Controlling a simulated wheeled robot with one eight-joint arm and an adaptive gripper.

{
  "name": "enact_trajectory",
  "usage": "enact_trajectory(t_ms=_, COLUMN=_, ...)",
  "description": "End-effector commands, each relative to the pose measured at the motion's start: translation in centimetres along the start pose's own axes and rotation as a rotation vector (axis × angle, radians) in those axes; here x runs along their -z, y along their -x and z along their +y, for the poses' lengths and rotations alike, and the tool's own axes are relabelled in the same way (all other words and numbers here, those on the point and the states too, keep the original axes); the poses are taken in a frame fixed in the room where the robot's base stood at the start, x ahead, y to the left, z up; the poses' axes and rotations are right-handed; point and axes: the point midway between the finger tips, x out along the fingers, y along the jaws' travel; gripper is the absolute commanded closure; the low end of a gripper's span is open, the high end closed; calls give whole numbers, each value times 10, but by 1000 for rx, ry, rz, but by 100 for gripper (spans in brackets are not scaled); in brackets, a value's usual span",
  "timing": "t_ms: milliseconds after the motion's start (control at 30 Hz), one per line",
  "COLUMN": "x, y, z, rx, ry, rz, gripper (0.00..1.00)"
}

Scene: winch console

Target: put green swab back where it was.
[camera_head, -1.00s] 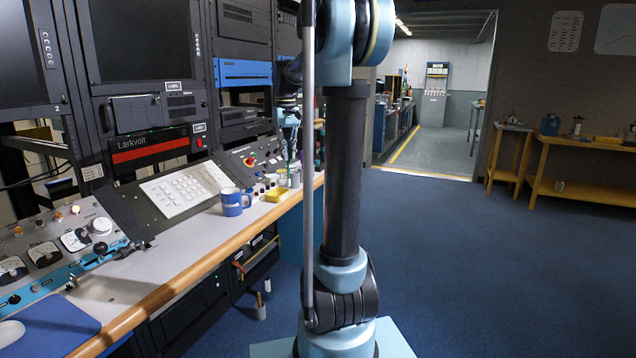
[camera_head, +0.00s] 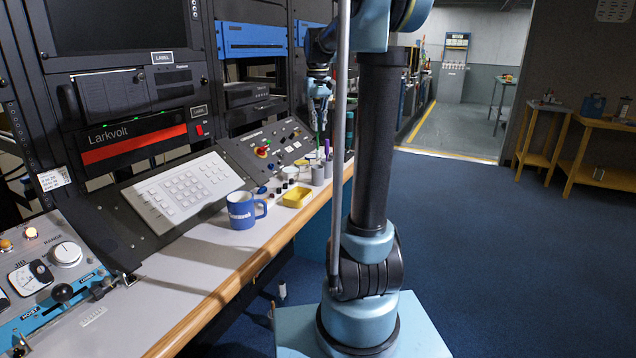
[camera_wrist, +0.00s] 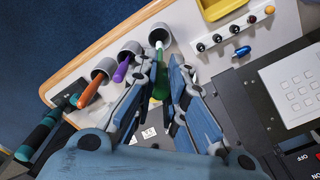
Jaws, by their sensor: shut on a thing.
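My gripper (camera_head: 319,100) is above the far end of the console desk, shut on the green swab (camera_head: 318,122). In the wrist view the green swab (camera_wrist: 160,78) lies between the two fingers (camera_wrist: 162,85), its pale tip pointing at the mouth of a grey cup (camera_wrist: 161,33). I cannot tell whether the tip is inside the cup or just over it. Beside it, one grey cup (camera_wrist: 131,47) holds a purple swab (camera_wrist: 121,69) and another (camera_wrist: 104,67) holds an orange swab (camera_wrist: 90,91).
A yellow tray (camera_head: 297,197) and a blue mug (camera_head: 243,211) stand on the desk nearer me. A row of small knobs (camera_wrist: 234,30) and a blue capsule-like item (camera_wrist: 242,51) are near the cups. The sloped panel (camera_head: 268,150) rises behind. Open floor lies right.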

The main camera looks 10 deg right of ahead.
Motion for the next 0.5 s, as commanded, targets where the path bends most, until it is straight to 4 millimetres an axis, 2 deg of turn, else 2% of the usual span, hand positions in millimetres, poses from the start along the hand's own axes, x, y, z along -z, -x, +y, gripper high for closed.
enact_trajectory(t_ms=500, x=-1, y=-5, z=8, rx=0, ry=-11, rz=0, gripper=100)
